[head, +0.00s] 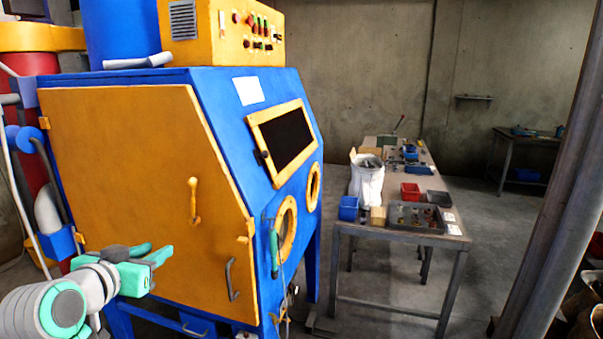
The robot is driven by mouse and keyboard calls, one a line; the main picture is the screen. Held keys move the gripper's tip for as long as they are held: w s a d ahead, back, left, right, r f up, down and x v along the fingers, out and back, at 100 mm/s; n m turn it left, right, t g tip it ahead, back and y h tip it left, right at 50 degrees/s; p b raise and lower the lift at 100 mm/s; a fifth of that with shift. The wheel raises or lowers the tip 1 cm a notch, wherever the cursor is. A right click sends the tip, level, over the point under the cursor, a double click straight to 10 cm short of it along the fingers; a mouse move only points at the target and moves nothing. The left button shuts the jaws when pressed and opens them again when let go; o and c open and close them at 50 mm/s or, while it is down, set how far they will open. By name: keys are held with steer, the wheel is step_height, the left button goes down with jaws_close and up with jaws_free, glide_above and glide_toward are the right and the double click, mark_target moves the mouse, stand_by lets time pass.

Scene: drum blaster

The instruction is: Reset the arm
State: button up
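My arm reaches in from the lower left, and my gripper (156,252) is in front of the lower left part of the blue blasting cabinet (222,130). Its two teal fingers stand apart with a gap between them, and I see nothing held. The cabinet's large yellow side door (140,170) is behind my gripper and looks closed. Whether the gripper touches the door cannot be told from this view.
A work table (345,228) with a white sack (367,180), blue (348,208) and red (410,192) bins and a grey tray (440,222) stands right of the cabinet. A steel post (555,180) rises at the right. Concrete floor is open between table and post.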

steer(key=s+d+f+n+y, duration=0.1)
steer(key=d+f, duration=0.3)
steer(key=f, duration=0.6)
steer(key=s+d+f+n, duration=0.15)
steer(key=d+f, duration=0.25)
steer(key=f, duration=0.6)
steer(key=d+f+n+y, duration=0.1)
steer(key=d+f, duration=0.3)
steer(key=f, duration=0.6)
steer(key=s+d+f, duration=0.5)
steer(key=s+f, duration=0.1)
steer(key=s, duration=0.1)
steer(key=s+d+f, duration=0.5)
steer(key=s+f, duration=0.1)
steer(key=s, duration=0.2)
steer(key=s+d+r, duration=0.1)
steer(key=s+d, duration=0.2)
steer(key=s, duration=0.5)
steer(key=s+d+r+m+h, duration=0.1)
steer(key=s+d+r, duration=0.1)
steer(key=s, duration=0.6)
steer(key=s+d+r+m+t, duration=0.1)
steer(key=s+d, duration=0.3)
steer(key=s, duration=0.5)
steer(key=shift+d+r+h, duration=0.15)
steer(key=shift+r+h, duration=0.05)
steer(key=shift+h, duration=0.1)
